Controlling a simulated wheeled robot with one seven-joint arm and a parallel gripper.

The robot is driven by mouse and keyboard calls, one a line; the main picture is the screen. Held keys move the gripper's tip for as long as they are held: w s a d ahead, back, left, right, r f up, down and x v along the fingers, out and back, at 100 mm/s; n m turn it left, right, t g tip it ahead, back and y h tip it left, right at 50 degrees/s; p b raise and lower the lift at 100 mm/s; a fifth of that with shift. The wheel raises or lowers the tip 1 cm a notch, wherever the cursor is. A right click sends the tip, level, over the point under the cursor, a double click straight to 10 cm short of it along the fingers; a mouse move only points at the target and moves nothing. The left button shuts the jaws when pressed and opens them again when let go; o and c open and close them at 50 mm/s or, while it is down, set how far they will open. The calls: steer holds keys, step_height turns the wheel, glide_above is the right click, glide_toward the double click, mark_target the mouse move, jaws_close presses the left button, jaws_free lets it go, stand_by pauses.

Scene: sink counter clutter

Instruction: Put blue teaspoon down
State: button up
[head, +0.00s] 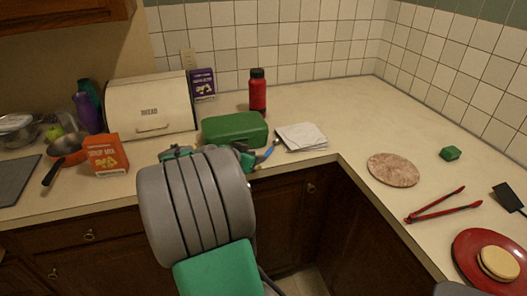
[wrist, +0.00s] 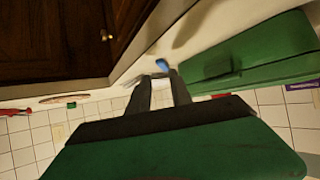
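The blue teaspoon (head: 267,154) shows in the head view just right of my gripper (head: 251,158), beside the green box and left of the white cloth. In the wrist view the blue teaspoon (wrist: 163,65) shows as a small blue piece at the tips of my gripper (wrist: 160,76). The two dark fingers appear closed on it, with a narrow gap between them. Much of the spoon is hidden or too small to make out. My gripper is at the counter's front edge, and its height above the counter (head: 333,113) is hard to judge.
A green box (head: 234,129) stands close behind my gripper. A folded white cloth (head: 302,137) lies to the right. A red bottle (head: 258,92), bread box (head: 150,108) and orange soup mix box (head: 106,154) stand nearby. Counter is clear between the cloth and the round board (head: 393,170).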

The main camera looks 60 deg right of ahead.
mark_target(271, 149)
steer(key=d+r+y+p, duration=0.1)
steer(key=d, duration=0.1)
steer(key=d+r+y, duration=0.1)
steer(key=d+y, duration=0.1)
steer(key=d+y+p, duration=0.1)
steer(key=d, duration=0.1)
steer(key=shift+w+r+y+p, duration=0.3)
steer(key=shift+r+p, duration=0.05)
steer(key=shift+r, duration=0.05)
steer(key=shift+s+d+r+n+t+y+p, duration=0.2)
steer(key=shift+d+r+n+t+y+p, duration=0.05)
steer(key=shift+d+r+y, duration=0.3)
steer(key=shift+s+d+r+n+t+y+p, duration=0.15)
steer(key=shift+d+r+n+t+y+p, duration=0.2)
steer(key=shift+r+y, duration=0.3)
steer(key=shift+d, duration=0.1)
steer(key=p+x, duration=0.1)
steer(key=x, duration=0.6)
steer(key=shift+s+f, duration=0.1)
steer(key=shift+f, duration=0.3)
steer(key=shift+f, duration=0.15)
jaws_close()
